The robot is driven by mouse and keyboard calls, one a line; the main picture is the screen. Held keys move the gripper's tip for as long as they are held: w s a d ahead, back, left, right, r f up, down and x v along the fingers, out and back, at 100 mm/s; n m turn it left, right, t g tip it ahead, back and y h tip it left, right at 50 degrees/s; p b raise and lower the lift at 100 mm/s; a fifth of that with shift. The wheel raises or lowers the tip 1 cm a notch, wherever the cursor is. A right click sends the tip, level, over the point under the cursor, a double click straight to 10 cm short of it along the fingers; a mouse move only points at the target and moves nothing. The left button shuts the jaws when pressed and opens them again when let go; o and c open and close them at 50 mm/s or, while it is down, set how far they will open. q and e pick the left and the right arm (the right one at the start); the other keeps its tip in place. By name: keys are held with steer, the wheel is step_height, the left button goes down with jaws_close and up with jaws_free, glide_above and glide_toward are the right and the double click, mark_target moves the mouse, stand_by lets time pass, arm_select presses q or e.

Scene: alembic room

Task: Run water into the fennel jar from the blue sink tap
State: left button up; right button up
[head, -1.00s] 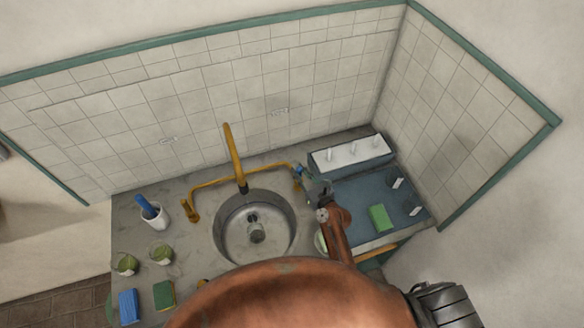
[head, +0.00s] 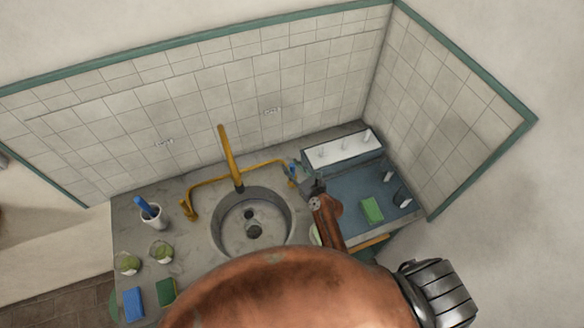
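The sink tap has a brass spout (head: 228,158) arching over the round metal sink (head: 222,236). Its blue handle (head: 292,169) is at the right end of the brass pipe, behind the sink. My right gripper (head: 308,184) is close to the blue handle on its right; contact and finger opening cannot be made out. Two glass jars with green contents, one (head: 128,264) and another (head: 161,252), stand left of the sink. No label is readable, so I cannot tell which is the fennel jar. A small greyish round form (head: 254,231) shows in the sink, unclear. My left gripper is out of view.
A white cup (head: 154,218) holds a blue-handled tool. A blue block (head: 133,304) and a green sponge (head: 166,292) lie at front left. My copper arm covers the front.

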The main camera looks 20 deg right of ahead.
steer(key=shift+o, duration=0.2)
steer(key=shift+s+f, duration=0.1)
steer(key=shift+s, duration=0.05)
steer(key=shift+s+d, duration=0.1)
steer(key=shift+s, duration=0.2)
steer(key=v, duration=1.1)
steer(key=shift+s, duration=0.2)
